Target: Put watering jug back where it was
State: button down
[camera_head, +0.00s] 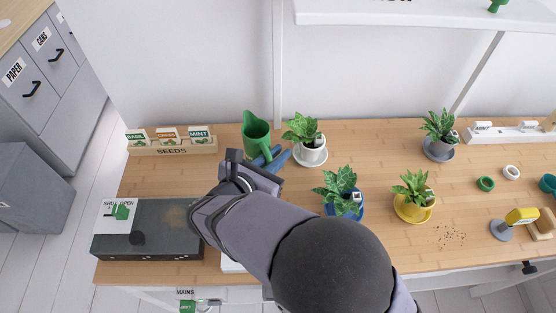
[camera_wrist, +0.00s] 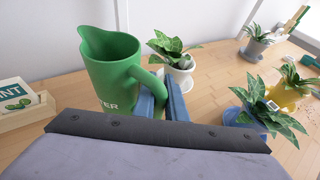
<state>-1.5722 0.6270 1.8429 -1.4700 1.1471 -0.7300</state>
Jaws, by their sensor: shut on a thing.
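The green watering jug (camera_head: 256,132) stands upright at the back of the wooden desk, between the seed rack and a white-potted plant. In the wrist view the jug (camera_wrist: 112,77) fills the upper left, with its spout to the left, its handle to the right and white lettering on its side. My gripper (camera_head: 272,158) is at the jug's handle side. Its blue fingers (camera_wrist: 160,100) are closed around the lower part of the handle. I cannot tell for sure whether the jug's base touches the desk; my gripper hides part of it.
A SEEDS rack (camera_head: 172,147) stands left of the jug. A white-potted plant (camera_head: 309,150) is close on its right. Blue-potted (camera_head: 343,206) and yellow-potted (camera_head: 413,207) plants stand nearer the front. A dark box (camera_head: 160,240) with a shut/open sign is at front left.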

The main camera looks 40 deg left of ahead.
jog(key=shift+f, duration=1.3)
jog(key=shift+f, duration=0.1)
jog(key=c, duration=1.8)
grip_release()
jog(key=shift+s, duration=0.1)
jog(key=v, duration=1.2)
jog(key=shift+b, duration=0.45)
jog(key=shift+w+r, duration=0.2)
jog(key=shift+r, duration=0.05)
